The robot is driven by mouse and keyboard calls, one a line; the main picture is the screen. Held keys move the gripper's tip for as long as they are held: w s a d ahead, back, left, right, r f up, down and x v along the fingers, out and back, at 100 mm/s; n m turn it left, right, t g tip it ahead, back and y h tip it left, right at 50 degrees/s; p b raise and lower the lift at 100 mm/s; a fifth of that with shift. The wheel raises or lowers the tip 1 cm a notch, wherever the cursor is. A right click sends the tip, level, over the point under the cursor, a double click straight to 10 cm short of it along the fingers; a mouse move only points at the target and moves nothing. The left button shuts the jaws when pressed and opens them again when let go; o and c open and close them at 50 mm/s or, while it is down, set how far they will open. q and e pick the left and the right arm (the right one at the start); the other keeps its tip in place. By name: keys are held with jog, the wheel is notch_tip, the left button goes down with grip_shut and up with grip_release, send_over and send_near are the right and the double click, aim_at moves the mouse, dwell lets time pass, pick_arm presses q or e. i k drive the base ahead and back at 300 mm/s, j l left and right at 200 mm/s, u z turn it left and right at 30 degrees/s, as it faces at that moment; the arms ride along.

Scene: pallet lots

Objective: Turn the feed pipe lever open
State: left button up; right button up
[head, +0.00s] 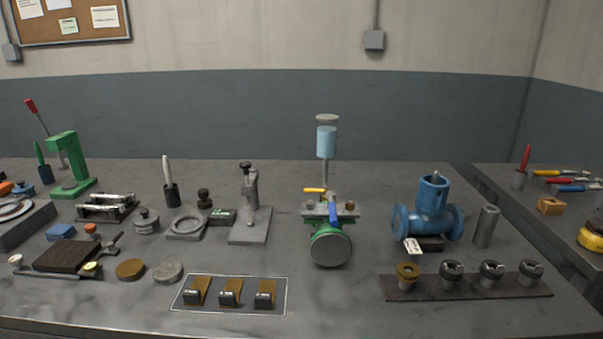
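A test rig stands at the middle of the bench. A clear cylinder (327,140) partly filled with light blue liquid sits on top of a thin upright feed pipe (325,172). A small yellow lever (314,190) at the foot of this pipe points left, roughly level, across the pipe line. A blue lever (333,211) lies just below and right of it, slanting down toward me. Below them is a green valve body (318,232) with a round grey end face (330,249). Neither of my grippers is in view.
A grey press stand (250,215) stands left of the rig. A blue valve (430,212) with a white tag stands to its right. A mat (280,303) with several brown-and-black blocks and a dark strip (400,291) with several round parts lie in front. Bare bench separates these two.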

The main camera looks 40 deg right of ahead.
aim_at(307, 190)
jog(key=z, duration=1.35)
